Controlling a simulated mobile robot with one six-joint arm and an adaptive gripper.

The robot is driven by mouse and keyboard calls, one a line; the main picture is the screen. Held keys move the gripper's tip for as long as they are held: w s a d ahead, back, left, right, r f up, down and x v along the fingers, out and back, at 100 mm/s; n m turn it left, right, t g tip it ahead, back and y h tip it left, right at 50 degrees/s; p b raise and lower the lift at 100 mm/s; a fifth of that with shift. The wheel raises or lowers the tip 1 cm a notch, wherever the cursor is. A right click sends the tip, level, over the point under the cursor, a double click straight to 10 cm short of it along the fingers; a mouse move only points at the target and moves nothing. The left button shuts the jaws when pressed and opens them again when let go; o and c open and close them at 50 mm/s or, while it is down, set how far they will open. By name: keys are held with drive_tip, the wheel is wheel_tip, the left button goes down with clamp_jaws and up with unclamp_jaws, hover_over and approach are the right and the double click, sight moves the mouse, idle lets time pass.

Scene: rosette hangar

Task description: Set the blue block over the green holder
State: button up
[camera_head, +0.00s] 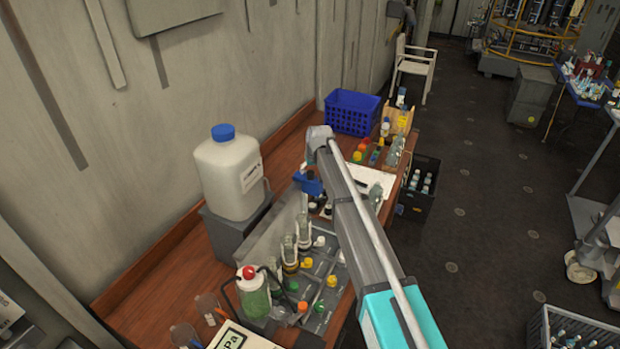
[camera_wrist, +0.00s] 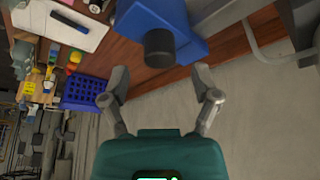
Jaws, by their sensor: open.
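A blue block-like thing (camera_wrist: 185,22) with a dark round knob (camera_wrist: 159,47) fills the top middle of the wrist view. It also shows in the head view (camera_head: 307,183) as a small blue patch beside the end of my arm. My gripper (camera_wrist: 158,76) is open and empty. Its two fingers are spread to either side, with the knob just ahead of the gap between them and apart from both. In the head view my arm hides the fingers. I cannot make out a green holder for certain in either view.
A white jug with a blue cap (camera_head: 230,172) stands on a grey box at the wall side. Several bottles and vials crowd the wooden bench (camera_head: 150,290) nearby. A blue basket (camera_head: 351,112) stands at its far end. A black crate (camera_head: 420,187) is beside the bench.

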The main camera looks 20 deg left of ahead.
sight(308, 182)
drive_tip(key=shift+b+x, duration=1)
drive_tip(key=shift+x, duration=0.4)
clamp_jaws()
